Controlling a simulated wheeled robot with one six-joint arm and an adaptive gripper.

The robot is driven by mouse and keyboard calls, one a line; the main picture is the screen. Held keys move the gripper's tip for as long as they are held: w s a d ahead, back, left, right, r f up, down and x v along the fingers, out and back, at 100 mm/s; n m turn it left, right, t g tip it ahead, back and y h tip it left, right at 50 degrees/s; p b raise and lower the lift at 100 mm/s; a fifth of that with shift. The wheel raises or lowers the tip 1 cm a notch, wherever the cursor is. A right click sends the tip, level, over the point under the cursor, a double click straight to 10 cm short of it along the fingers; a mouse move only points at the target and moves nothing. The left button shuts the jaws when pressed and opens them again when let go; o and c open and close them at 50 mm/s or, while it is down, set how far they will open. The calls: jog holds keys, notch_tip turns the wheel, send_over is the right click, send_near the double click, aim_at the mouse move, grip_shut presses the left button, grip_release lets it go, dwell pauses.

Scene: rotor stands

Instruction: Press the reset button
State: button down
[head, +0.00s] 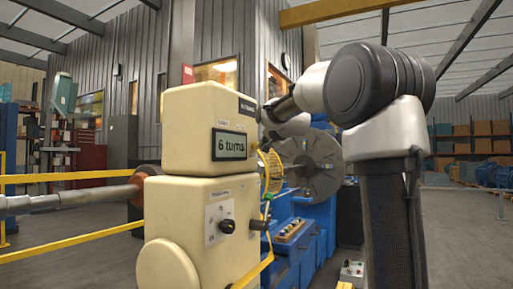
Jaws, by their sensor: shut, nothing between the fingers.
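A cream counter box (208,130) stands at centre left in the head view. Its display (229,145) reads "6 turns". My arm comes in from the right, and my gripper (268,113) is a small dark shape at the box's upper right edge, pointing left. It is shut with nothing in it. I cannot tell whether it touches the box. I cannot make out the reset button; the box's right side is turned away and partly behind my gripper.
Below the box, a cream housing (180,215) carries a panel with a dark knob (227,226). Behind stand a grey disc (318,165) and a blue machine bed (310,222). Yellow rails (75,176) and a metal shaft (70,201) run left.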

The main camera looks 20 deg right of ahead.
jog(key=shift+w+a, duration=0.25)
jog(key=shift+w, duration=0.05)
dwell(0.7)
jog(key=shift+s+d, duration=0.5)
jog(key=shift+s, duration=0.15)
jog(key=s+d, duration=0.1)
jog(key=s, duration=0.1)
jog(key=s+d, duration=0.2)
dwell(0.6)
dwell(0.7)
